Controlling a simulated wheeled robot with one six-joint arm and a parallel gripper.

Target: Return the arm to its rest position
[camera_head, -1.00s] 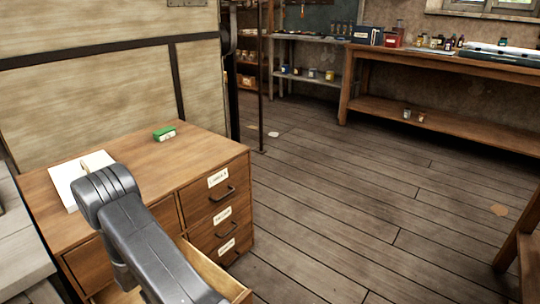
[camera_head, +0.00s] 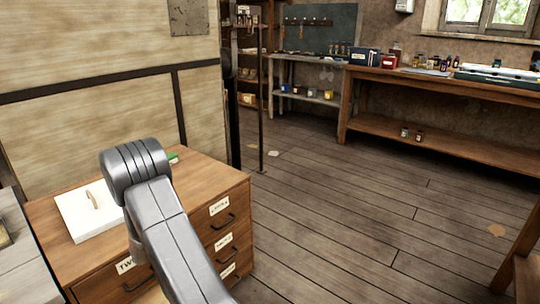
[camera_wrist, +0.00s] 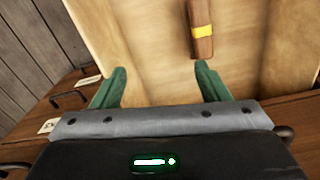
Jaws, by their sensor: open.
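In the wrist view my gripper (camera_wrist: 163,86) is open, with its two green fingers apart and nothing between them. It points into an open drawer (camera_wrist: 150,45) of pale wood. A wooden handle with a yellow band (camera_wrist: 203,32) lies in the drawer, beyond the fingertips and apart from them. In the head view my grey arm (camera_head: 165,215) reaches over the wooden cabinet (camera_head: 215,180). My gripper is hidden in that view.
A white open book or pad (camera_head: 88,212) lies on the cabinet top. A green object (camera_head: 173,158) shows partly behind my arm. A workbench (camera_head: 440,80) and grey shelves (camera_head: 310,75) stand at the back.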

